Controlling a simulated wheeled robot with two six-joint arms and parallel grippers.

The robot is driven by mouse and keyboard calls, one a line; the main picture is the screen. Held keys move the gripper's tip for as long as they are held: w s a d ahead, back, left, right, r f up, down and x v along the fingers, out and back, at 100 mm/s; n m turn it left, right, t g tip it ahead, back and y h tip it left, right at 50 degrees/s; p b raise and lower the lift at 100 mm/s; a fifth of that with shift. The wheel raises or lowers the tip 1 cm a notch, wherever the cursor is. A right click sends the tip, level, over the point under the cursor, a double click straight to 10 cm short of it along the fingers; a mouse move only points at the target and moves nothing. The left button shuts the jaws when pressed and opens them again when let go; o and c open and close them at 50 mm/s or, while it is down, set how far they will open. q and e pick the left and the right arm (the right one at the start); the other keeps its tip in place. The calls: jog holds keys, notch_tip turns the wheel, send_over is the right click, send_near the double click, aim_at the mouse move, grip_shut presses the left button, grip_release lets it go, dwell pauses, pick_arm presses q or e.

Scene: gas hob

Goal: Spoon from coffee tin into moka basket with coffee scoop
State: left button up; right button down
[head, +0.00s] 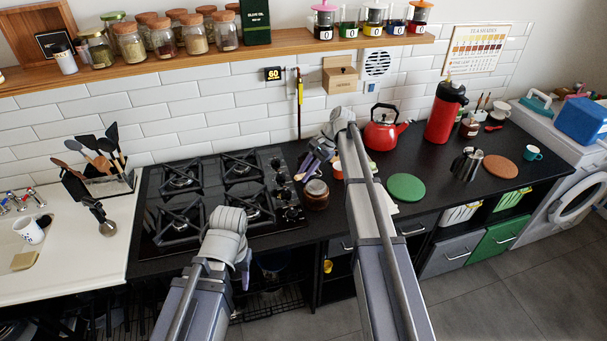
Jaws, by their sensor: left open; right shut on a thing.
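My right gripper (308,166) is over the black worktop just right of the hob, shut on a thin, pale piece that looks like the coffee scoop (299,177). The scoop's far end is too small to make out. A round, dark brown container (317,197), likely the coffee tin, stands just below that gripper. The silver moka pot (467,164) stands upright further right. I cannot make out the moka basket; my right arm covers part of the worktop. My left gripper (245,268) is open and empty, in front of the hob's front edge.
The gas hob (218,199) is bare of pots. A green round mat (405,187), red kettle (384,128), red flask (445,112) and brown round mat (500,166) stand or lie to the right. A utensil rack (106,180) stands left of the hob.

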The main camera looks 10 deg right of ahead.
pick_arm(q)
notch_tip(320, 180, down, 23)
jog(key=b, duration=2.2)
pick_arm(e)
jog(key=t+p, duration=0.1)
jog(key=p, duration=0.6)
jog(key=t+y+p, duration=0.1)
jog(key=p, duration=0.5)
jog(key=r+m+t+y+p, duration=0.1)
jog(key=t+p, duration=0.1)
jog(key=p, duration=0.5)
jog(key=shift+s+d+r+p, duration=0.1)
jog(key=shift+s+p, duration=0.05)
jog(key=shift+p, duration=0.15)
pick_arm(q)
notch_tip(320, 180, up, 21)
pick_arm(e)
jog(key=shift+s+g, duration=0.1)
jog(key=shift+g, duration=0.2)
